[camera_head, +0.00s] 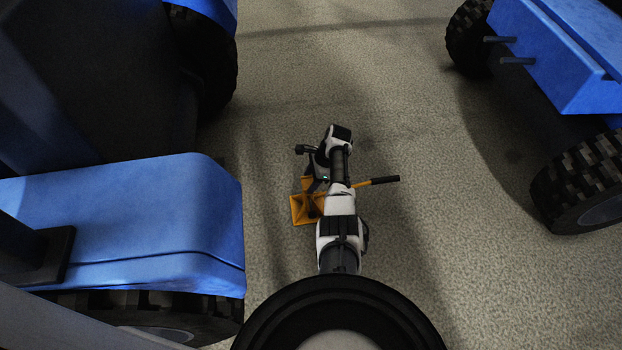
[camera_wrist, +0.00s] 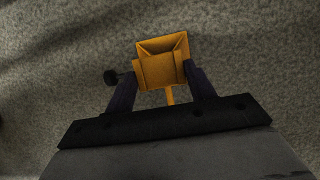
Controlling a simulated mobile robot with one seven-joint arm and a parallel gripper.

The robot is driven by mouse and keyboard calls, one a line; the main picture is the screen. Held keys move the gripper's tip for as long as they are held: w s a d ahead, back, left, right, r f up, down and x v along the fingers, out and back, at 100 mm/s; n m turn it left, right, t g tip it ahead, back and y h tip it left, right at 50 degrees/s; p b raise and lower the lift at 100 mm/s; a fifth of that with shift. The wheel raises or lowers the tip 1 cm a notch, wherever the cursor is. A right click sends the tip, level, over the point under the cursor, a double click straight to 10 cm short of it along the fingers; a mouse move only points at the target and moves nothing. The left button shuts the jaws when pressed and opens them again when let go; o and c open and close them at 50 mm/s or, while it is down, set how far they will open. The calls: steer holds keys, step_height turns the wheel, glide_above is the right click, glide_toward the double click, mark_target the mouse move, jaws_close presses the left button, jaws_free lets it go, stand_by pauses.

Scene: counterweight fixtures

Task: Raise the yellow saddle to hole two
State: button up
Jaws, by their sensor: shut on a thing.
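A yellow-orange fixture (camera_head: 301,209) with a square, pyramid-like base stands on the floor, partly hidden under my arm in the head view. In the wrist view a yellow, box-like piece with a hollow top (camera_wrist: 163,47), likely the saddle, sits between my two dark fingers. My gripper (camera_wrist: 161,86) is shut on it, one finger at each side. No holes can be made out in either view.
A blue vehicle (camera_head: 120,215) with black tyres stands close at the left. Another blue vehicle (camera_head: 560,55) stands at the right. A dark-tipped yellow handle (camera_head: 375,182) juts right from beneath my arm. The speckled floor (camera_head: 420,110) between the vehicles is otherwise clear.

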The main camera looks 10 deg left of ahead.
step_height(320, 180, up, 2)
steer(key=shift+r+p, duration=0.1)
steer(key=shift+p, duration=0.5)
steer(key=o, duration=1.4)
steer(key=p+v, duration=0.4)
steer(key=v, duration=0.9)
steer(key=shift+d+r, duration=0.2)
steer(key=shift+d, duration=0.1)
